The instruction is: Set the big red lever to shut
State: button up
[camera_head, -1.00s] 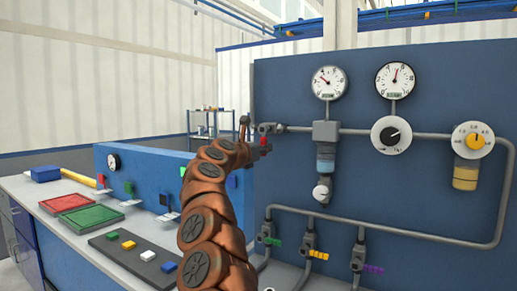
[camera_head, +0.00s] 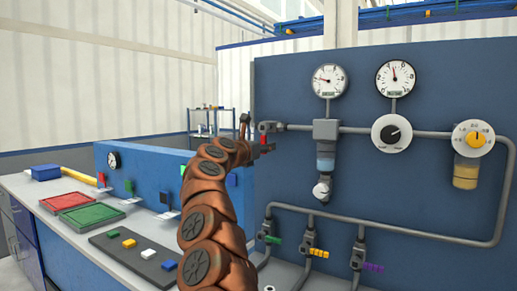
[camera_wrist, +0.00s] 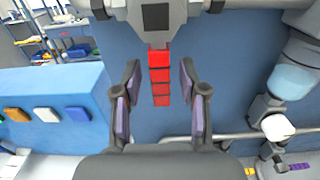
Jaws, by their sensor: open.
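The big red lever (camera_wrist: 160,88) hangs from a grey valve (camera_wrist: 165,20) in the wrist view, made of several red segments. In the head view the lever (camera_head: 264,140) is a small red patch beside the pipe end, partly hidden by my arm. My gripper (camera_wrist: 160,70) is open, with one purple-padded finger on each side of the lever. A gap shows between the lever and both fingers. In the head view most of my gripper is hidden behind my brown arm.
A blue panel (camera_head: 430,90) carries two round gauges, dials and grey pipes right of the lever. Smaller valves with green, yellow and purple handles (camera_head: 318,253) sit low. A workbench with red (camera_head: 65,201) and green trays (camera_head: 91,216) stands left.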

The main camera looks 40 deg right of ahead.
jog(key=shift+a, duration=0.1)
jog(key=v, duration=1.1)
jog(key=shift+s+a, duration=0.15)
jog(key=shift+a, duration=0.2)
dwell(0.6)
dwell(0.5)
